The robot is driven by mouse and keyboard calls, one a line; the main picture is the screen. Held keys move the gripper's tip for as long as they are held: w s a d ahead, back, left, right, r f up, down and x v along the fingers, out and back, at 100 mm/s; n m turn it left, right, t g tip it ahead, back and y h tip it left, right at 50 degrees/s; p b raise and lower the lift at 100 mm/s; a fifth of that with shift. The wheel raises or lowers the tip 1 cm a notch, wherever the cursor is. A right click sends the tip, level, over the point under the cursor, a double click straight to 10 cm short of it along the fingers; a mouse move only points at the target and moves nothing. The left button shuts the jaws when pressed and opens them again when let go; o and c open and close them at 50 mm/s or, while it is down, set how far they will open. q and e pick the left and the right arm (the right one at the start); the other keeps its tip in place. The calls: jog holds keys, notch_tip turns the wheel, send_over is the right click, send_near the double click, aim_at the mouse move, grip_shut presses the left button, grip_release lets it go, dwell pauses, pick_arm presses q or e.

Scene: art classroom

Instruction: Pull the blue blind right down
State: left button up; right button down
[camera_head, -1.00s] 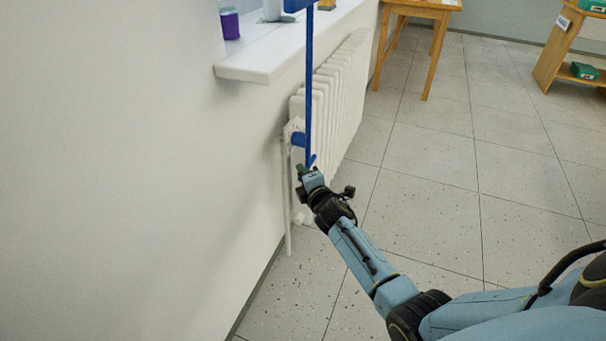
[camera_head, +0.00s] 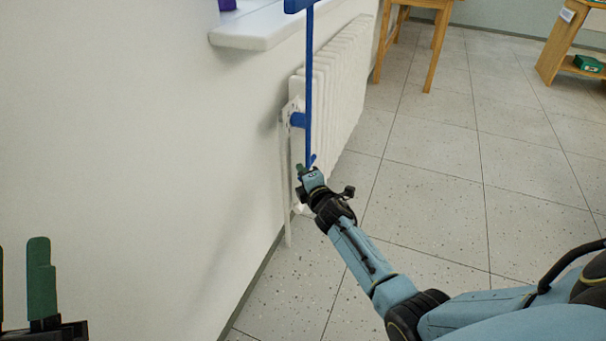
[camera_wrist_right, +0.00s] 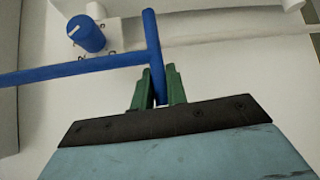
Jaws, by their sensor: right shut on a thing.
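The lower edge of the blue blind (camera_head: 298,5) shows as a small blue piece at the top of the head view; the rest is out of frame. A long thin blue rod (camera_head: 309,80) runs down from it to a short crossbar, which also shows in the right wrist view (camera_wrist_right: 151,40). My right gripper (camera_head: 308,172) is shut on this crossbar, low beside the radiator. In the wrist view its green fingers (camera_wrist_right: 158,90) stand on either side of the bar. My left gripper (camera_head: 22,285) is at the lower left edge, open and empty, partly cut off.
A white radiator (camera_head: 338,80) with a blue valve knob (camera_head: 298,119) stands close behind the rod. The white window sill (camera_head: 262,30) juts out above, with a purple item (camera_head: 227,5) on it. A wooden table (camera_head: 440,40) and shelf (camera_head: 556,45) stand farther back. The tiled floor is clear.

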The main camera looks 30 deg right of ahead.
pick_arm(q)
jog(key=shift+s+r+t, duration=0.15)
jog(key=shift+s+t, duration=0.1)
jog(key=shift+t, duration=0.05)
pick_arm(e)
jog(key=shift+s+f, duration=0.15)
jog(key=shift+f, duration=0.25)
jog(key=shift+f, duration=0.1)
jog(key=c, duration=1.4)
grip_release()
jog(key=shift+r, duration=0.2)
